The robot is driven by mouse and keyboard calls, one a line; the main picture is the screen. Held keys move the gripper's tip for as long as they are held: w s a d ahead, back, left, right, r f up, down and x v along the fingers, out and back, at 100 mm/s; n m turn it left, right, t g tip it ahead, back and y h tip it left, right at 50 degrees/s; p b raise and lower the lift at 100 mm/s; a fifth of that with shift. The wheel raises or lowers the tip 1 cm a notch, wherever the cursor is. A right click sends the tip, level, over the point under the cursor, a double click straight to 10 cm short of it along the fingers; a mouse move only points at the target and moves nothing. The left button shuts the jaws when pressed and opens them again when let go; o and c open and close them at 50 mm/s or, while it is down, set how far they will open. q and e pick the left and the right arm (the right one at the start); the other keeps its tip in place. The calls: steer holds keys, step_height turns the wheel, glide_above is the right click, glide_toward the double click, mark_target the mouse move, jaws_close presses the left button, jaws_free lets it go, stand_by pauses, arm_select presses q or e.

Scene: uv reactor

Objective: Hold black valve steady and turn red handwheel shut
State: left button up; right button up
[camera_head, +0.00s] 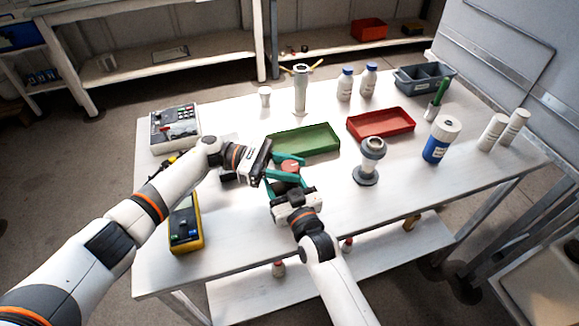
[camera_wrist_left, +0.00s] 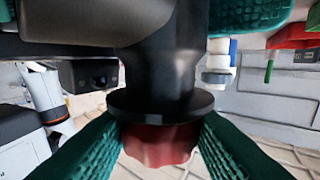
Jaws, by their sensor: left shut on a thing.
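The red handwheel (camera_head: 290,165) is a small round knob facing up, at the near middle of the white table. My left gripper (camera_head: 284,165) comes in from the left and is shut on it; in the left wrist view both teal pads press the sides of the red handwheel (camera_wrist_left: 160,143). The black valve (camera_wrist_left: 160,65) has a wide flange against the handwheel. In the head view the valve is mostly hidden between the grippers. My right gripper (camera_head: 287,183) reaches up from below with teal fingers on both sides of the valve body, seemingly closed on it.
A green tray (camera_head: 304,140) lies just behind the grippers and a red tray (camera_head: 381,125) right of it. A grey-white flanged fitting (camera_head: 369,162) stands to the right. A yellow meter (camera_head: 185,224) lies left, near my left arm. The table's front right is clear.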

mark_target(289, 166)
arm_select(q)
steer(key=shift+w+m+g+y, duration=0.15)
steer(key=shift+m+g+y, duration=0.55)
steer(key=shift+m+g, duration=0.8)
steer(key=shift+f+g, duration=0.1)
steer(key=shift+g, duration=0.5)
steer(key=shift+g+y, duration=0.4)
steer(key=o, duration=1)
steer(key=shift+r, duration=0.25)
step_height(289, 166, up, 10)
steer(key=shift+f, duration=0.15)
